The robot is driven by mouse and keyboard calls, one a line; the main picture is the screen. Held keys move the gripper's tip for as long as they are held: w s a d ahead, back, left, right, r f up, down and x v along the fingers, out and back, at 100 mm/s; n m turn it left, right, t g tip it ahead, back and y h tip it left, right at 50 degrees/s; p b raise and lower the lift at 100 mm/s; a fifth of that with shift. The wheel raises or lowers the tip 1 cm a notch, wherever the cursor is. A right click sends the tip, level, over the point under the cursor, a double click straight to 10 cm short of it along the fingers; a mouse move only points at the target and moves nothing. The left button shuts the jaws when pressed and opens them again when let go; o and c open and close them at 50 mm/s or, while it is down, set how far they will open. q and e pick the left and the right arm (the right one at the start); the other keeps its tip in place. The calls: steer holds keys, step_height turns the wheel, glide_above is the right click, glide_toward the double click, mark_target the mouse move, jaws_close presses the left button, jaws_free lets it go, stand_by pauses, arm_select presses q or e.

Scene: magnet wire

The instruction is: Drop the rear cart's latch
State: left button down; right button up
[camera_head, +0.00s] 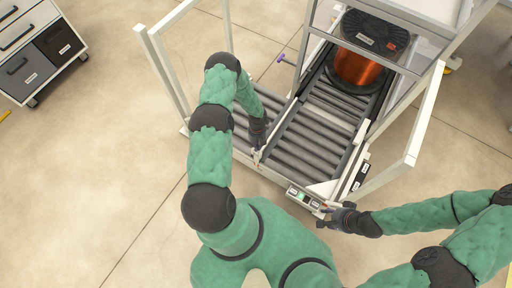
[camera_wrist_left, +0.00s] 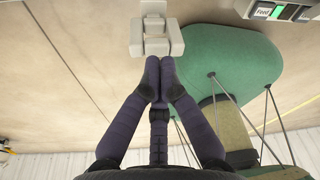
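A pale grey latch block (camera_wrist_left: 156,38) shows at the top centre of the left wrist view. My left gripper (camera_wrist_left: 160,66) has its two dark fingertips together just below the latch, at or very near its lower edge; contact cannot be told. No thing shows between the fingers. In the head view my left gripper (camera_head: 257,158) is at the near edge of the roller bed (camera_head: 305,140), where the latch is too small to make out clearly. My right gripper (camera_head: 328,213) is by the front right corner, beside the control panel (camera_head: 304,197); its fingers are unclear.
A copper wire spool (camera_head: 357,68) with black flanges stands on the rollers at the back right. A drawer cabinet (camera_head: 38,48) stands far left. The floor at left is clear.

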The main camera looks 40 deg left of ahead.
arm_select(q)
steer(key=s+p+v, duration=0.1)
steer(key=p+v, duration=0.3)
steer(key=v, duration=0.2)
steer(key=shift+d+r, duration=0.35)
steer(key=shift+r, duration=0.05)
